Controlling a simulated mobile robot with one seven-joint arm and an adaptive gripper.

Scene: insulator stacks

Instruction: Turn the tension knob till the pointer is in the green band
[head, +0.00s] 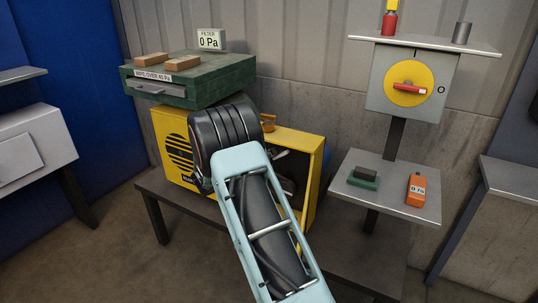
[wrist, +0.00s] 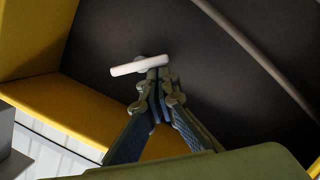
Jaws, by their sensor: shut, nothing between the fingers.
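My gripper (wrist: 157,80) is shut and empty, with its fingertips together in the wrist view. A short white bar (wrist: 130,69) lies right at the fingertips, against a dark panel (wrist: 200,60). I cannot tell whether the fingertips touch it, or whether it is part of the tension knob. In the head view my arm reaches to the open side of a yellow housing (head: 313,160) on a dark bench, and the arm hides the gripper and much of the inside. I cannot make out a pointer or a green band in either view.
A green box (head: 215,84) with a "0 Pa" display (head: 210,40) stands on the housing. To the right are a grey panel with a red handle (head: 407,88) on a yellow disc, and a shelf (head: 385,205) bearing an orange meter (head: 416,190).

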